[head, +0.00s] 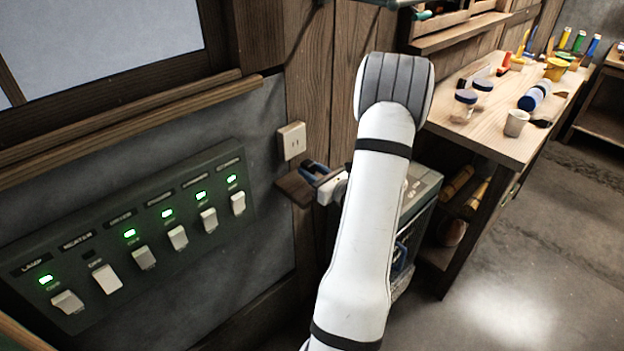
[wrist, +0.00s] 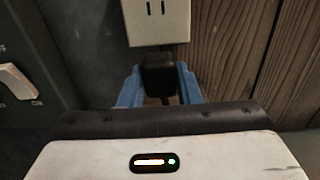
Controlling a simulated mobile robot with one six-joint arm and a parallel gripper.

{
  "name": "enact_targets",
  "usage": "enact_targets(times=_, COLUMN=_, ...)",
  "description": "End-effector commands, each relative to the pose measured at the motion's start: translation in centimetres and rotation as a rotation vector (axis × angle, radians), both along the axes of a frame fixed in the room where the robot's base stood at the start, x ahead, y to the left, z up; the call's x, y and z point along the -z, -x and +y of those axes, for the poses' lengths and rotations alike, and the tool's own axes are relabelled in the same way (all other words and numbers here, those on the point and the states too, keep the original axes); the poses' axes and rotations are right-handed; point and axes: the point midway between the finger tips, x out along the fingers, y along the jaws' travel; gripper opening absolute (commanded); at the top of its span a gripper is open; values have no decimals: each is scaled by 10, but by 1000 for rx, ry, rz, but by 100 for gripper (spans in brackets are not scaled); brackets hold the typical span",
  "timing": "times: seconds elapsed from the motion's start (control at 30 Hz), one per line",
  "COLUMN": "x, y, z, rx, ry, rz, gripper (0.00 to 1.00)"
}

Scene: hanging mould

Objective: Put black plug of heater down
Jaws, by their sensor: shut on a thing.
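The black plug (wrist: 159,74) is between the blue fingers of my gripper (wrist: 158,88) in the wrist view, just below the wall outlet. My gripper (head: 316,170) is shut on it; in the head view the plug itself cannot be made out. The pale outlet (head: 292,141) shows on the wall, up and left of my gripper, and its slots are bare in the wrist view (wrist: 158,10). A small brown wooden ledge (head: 292,190) is at the wall just below my fingers. The heater (head: 428,183) appears to be the grey-green unit behind my arm, partly hidden.
A switch panel (head: 130,240) is on the wall at left; the heater switch (head: 107,279) has a dark lamp, the others glow green. A workbench (head: 490,135) with jars, a cup and tools stands at right. The floor (head: 520,270) at lower right is clear.

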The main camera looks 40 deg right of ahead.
Motion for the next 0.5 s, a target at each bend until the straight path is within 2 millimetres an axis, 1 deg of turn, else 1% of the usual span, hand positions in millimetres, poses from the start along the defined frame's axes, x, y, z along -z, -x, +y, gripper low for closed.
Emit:
enact_targets(times=0.03, x=10, y=0, z=0, rx=0, ry=-5, rz=3, gripper=0)
enact_targets(times=0.1, x=19, y=0, z=0, rx=0, ry=-5, rz=3, gripper=0)
enact_targets(times=0.2, x=27, y=0, z=0, rx=0, ry=-2, rz=1, gripper=0)
enact_targets(times=0.5, x=28, y=0, z=0, rx=0, ry=0, rz=0, gripper=0)
